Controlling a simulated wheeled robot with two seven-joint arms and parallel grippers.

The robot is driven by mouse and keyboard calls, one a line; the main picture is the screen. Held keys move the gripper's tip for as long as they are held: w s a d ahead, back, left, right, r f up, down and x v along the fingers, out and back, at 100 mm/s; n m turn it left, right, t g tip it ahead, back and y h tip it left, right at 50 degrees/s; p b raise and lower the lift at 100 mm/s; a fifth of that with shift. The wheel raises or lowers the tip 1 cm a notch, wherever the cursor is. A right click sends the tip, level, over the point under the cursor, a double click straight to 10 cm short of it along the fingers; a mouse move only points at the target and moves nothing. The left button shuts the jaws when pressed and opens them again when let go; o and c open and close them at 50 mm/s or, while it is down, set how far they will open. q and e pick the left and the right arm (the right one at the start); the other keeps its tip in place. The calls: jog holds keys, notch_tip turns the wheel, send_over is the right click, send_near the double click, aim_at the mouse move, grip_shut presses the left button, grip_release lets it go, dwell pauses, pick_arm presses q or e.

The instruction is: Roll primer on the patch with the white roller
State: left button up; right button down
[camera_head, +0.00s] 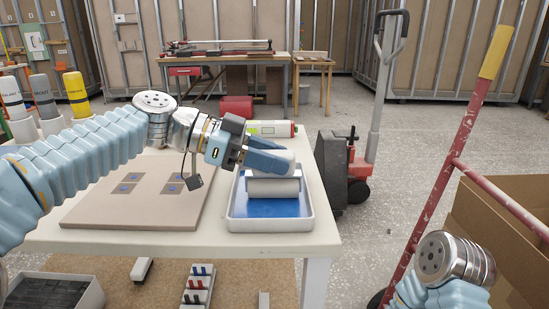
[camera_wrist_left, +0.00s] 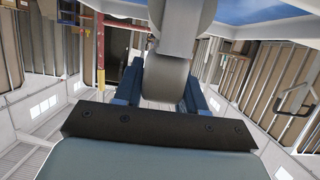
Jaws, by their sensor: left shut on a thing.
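My left gripper (camera_head: 272,156) is over the paint tray, its blue fingers shut on the pale handle of the white roller (camera_head: 273,188). The roller's white cylinder lies level in or just above the white tray (camera_head: 234,224), which has a blue floor; I cannot tell whether it touches. In the left wrist view the pale handle (camera_wrist_left: 165,82) sits between the two blue fingers (camera_wrist_left: 160,92). A tan board (camera_head: 95,212) lies flat left of the tray. It bears several darker square patches (camera_head: 119,189) with blue marks. My right gripper is out of view; only part of its arm shows.
The pale table (camera_head: 190,242) carries board and tray. A green and white tube (camera_head: 271,129) lies behind the tray. Several bottles (camera_head: 76,95) stand at the left. A pallet jack (camera_head: 362,165), a red hand truck (camera_head: 455,160) and a cardboard box (camera_head: 500,222) stand right of the table.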

pick_arm(q)
jog(key=shift+f+b, duration=0.2)
jog(key=shift+b, duration=0.15)
dwell(1.1)
jog(key=shift+r+p, duration=2.3)
jog(key=shift+r, duration=1.4)
jog(key=shift+a+f, duration=0.1)
